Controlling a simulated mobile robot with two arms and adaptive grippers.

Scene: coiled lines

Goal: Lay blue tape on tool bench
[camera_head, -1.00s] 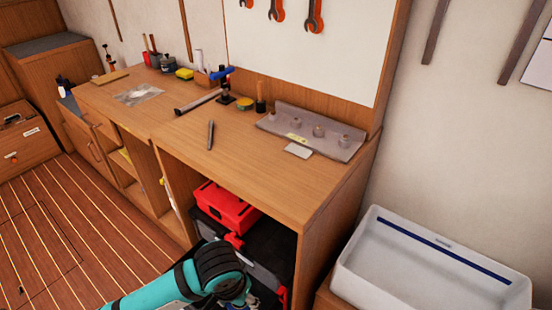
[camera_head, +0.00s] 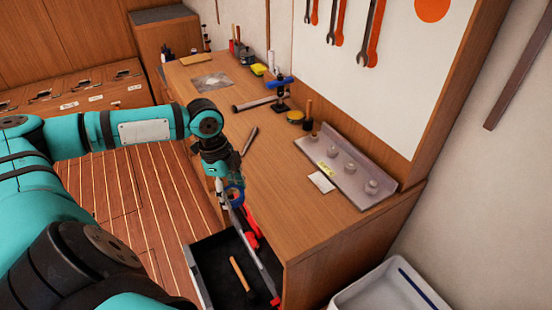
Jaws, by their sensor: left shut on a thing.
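The tool bench (camera_head: 290,215) is a long wooden worktop running from the back left to the front right. My left arm comes in from the left, and my left gripper (camera_head: 231,186) is at the bench's front edge, pointing down. It is shut on the blue tape (camera_head: 236,196), a small blue roll, partly hidden by the fingers. The tape overlaps the bench's front edge in the picture; I cannot tell its height relative to the top. My right gripper is not in view.
On the bench lie a dark rod (camera_head: 249,140), a clear sheet (camera_head: 212,81), a blue-handled tool (camera_head: 280,84), a yellow-sided roll (camera_head: 295,117), a grey angled rack (camera_head: 345,165) and a white card (camera_head: 321,182). Below is an open black drawer (camera_head: 215,265). The front worktop has free room.

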